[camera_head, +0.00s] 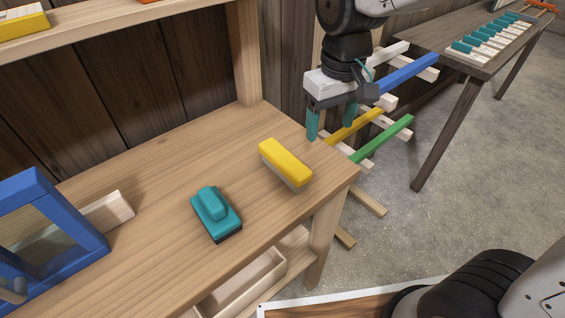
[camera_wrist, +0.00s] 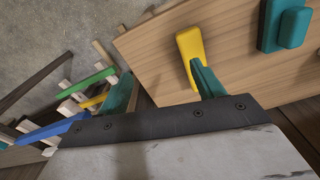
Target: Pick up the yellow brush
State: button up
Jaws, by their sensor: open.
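The yellow brush (camera_head: 286,161) lies on the wooden workbench near its right front corner. It has a yellow top and a grey-beige underside. In the wrist view the yellow brush (camera_wrist: 190,47) shows just beyond one fingertip, which overlaps its near end in the picture. My gripper (camera_head: 329,123) hangs above the bench's right end, up and to the right of the brush, with teal fingers apart and nothing between them. In the wrist view my gripper (camera_wrist: 163,84) also shows its two fingers spread wide. I cannot tell whether a finger touches the brush.
A teal sander-like block (camera_head: 214,213) sits left of the brush on the workbench (camera_head: 165,165). A blue frame (camera_head: 75,218) stands at the left. A rack with coloured bars (camera_head: 383,138) is beyond the bench's right edge. A dark table (camera_head: 450,58) stands behind. An upright post (camera_head: 246,52) rises at the back.

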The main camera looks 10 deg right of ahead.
jog(key=n, duration=0.2)
send_over(284, 156)
jog(key=f, duration=0.5)
jog(key=shift+w+d+f, duration=0.2)
jog(key=shift+w+f, duration=0.2)
jog(key=f, duration=0.8)
jog(key=shift+s+a, duration=0.15)
jog(key=shift+s, duration=0.25)
jog(key=c, duration=1.2)
